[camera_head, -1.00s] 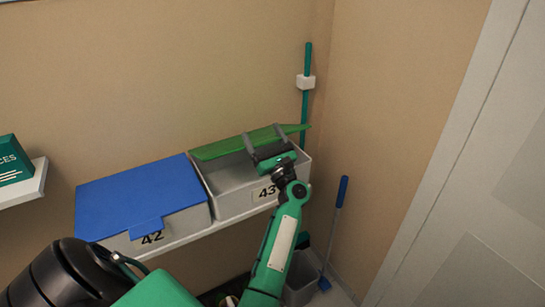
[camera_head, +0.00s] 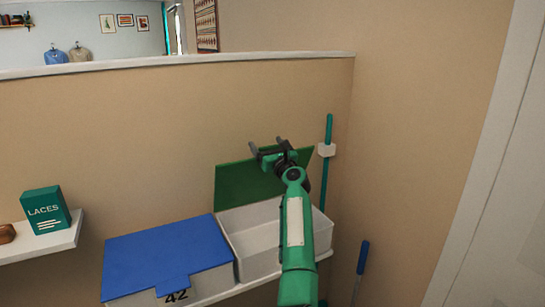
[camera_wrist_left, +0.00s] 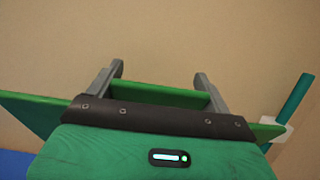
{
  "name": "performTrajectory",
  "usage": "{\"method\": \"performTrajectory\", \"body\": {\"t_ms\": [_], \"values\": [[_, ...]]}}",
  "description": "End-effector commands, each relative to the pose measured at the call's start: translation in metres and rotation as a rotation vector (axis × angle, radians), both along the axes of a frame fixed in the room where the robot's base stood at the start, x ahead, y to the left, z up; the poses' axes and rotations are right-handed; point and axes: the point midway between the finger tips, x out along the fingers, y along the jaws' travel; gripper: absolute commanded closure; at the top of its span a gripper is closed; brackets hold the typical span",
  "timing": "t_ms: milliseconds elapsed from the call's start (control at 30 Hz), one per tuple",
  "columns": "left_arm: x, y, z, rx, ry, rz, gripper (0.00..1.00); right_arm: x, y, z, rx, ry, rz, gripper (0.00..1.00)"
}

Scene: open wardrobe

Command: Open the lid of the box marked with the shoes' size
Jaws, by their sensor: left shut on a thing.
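The grey box (camera_head: 252,243) with the green lid (camera_head: 238,185) stands on the shelf, its lid raised steeply at the back and its empty-looking inside showing. Its front number is hidden behind my left arm now; the earlier head view shows 43. My left gripper (camera_head: 268,147) is at the lid's upper edge, shut on the lid. In the left wrist view, its two fingers (camera_wrist_left: 159,73) reach past the green lid's edge (camera_wrist_left: 165,96). The box with the blue lid (camera_head: 165,255), marked 42, stands closed to the left. My right gripper is not in view.
A wall is close behind the lid. A teal pole (camera_head: 325,180) in a white holder stands right of the box, and a blue-handled tool (camera_head: 362,258) stands lower right. A LACES box (camera_head: 46,211) sits on a white shelf (camera_head: 60,242) at left.

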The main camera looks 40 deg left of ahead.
Motion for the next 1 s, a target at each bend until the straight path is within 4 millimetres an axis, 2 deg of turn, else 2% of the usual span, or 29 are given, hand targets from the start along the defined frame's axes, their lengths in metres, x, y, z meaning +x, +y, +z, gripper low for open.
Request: {"method": "performTrajectory", "body": {"t_ms": [33,200,400,633,1000], "values": [[0.003,0.011,-0.001,0.001,0.006,0.005,0.59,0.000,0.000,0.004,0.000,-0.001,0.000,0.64],[0.012,0.034,0.004,0.002,0.005,0.006,0.59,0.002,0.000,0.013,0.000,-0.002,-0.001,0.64],[0.021,0.052,0.005,-0.081,0.035,0.004,0.59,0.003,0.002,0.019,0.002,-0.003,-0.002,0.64],[0.025,0.062,0.002,-0.120,0.054,0.004,0.59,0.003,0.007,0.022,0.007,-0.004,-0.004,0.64],[0.025,0.063,-0.001,-0.127,0.060,0.004,0.59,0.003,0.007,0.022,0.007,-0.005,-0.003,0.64]]}}
